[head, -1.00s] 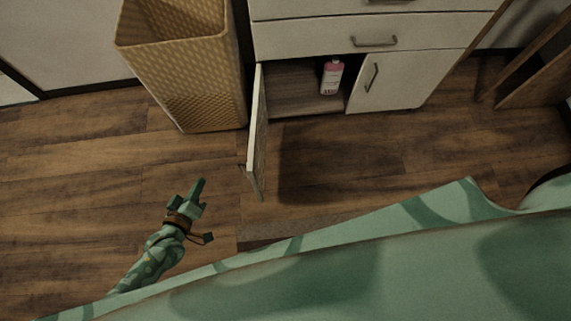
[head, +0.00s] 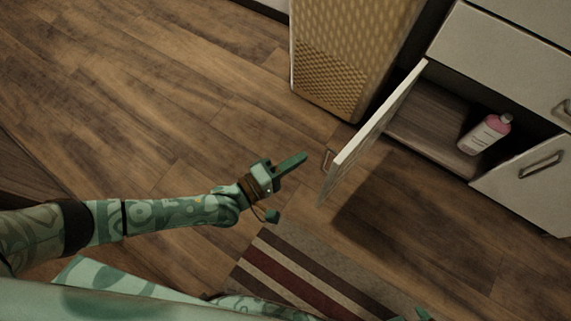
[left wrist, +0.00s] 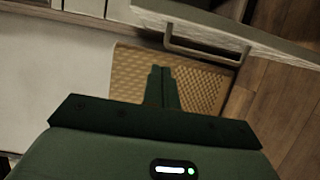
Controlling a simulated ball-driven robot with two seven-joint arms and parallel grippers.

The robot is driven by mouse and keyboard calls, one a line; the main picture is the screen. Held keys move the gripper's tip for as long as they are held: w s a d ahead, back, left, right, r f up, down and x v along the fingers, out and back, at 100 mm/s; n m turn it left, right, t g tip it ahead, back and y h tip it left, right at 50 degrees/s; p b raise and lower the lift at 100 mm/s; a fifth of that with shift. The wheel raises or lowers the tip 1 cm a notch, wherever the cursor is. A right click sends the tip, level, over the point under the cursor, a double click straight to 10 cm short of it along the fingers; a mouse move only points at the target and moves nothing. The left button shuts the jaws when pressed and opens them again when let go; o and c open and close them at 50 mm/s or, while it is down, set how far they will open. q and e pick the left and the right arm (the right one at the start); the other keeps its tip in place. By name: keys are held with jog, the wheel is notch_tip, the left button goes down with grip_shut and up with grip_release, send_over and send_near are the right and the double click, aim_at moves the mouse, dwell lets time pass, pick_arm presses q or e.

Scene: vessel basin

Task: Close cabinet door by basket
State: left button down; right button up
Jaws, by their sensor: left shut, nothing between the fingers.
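The pale cabinet door (head: 372,125) stands open, swung out from the low cabinet, with its metal handle (head: 327,160) on the side facing the basket. The tall woven basket (head: 335,50) stands beyond the door. My left gripper (head: 303,156) is shut and empty, a little left of the handle. In the left wrist view the shut fingers (left wrist: 160,72) point toward the basket (left wrist: 207,85), with the handle (left wrist: 200,50) and door (left wrist: 225,22) just above them. A small green tip at the bottom edge of the head view seems to be my right gripper (head: 424,314); its jaws are unclear.
A bottle with pink contents (head: 486,134) stands inside the open cabinet (head: 435,120). A second, closed door (head: 530,185) is at the right, with drawers above. A striped rug (head: 300,270) lies in front. Wooden floor to the left is clear.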

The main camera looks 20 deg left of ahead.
pick_arm(q)
jog(key=d, duration=0.2)
jog(key=w+d+b, duration=0.1)
jog(key=d, duration=0.1)
jog(key=shift+w+d+f, duration=0.15)
jog(key=shift+w+d, duration=0.05)
jog(key=shift+d, duration=0.15)
jog(key=shift+s+d+b, duration=0.25)
jog(key=shift+d+b, duration=0.05)
jog(key=shift+d, duration=0.25)
pick_arm(e)
jog(key=shift+m+t+y, duration=0.4)
jog(key=shift+t+y, duration=0.2)
jog(key=shift+w+a+r, duration=0.35)
jog(key=shift+w+a, duration=0.3)
jog(key=shift+w, duration=0.05)
jog(key=shift+w+a+r, duration=0.35)
jog(key=shift+w+a, duration=0.25)
jog(key=shift+w, duration=0.1)
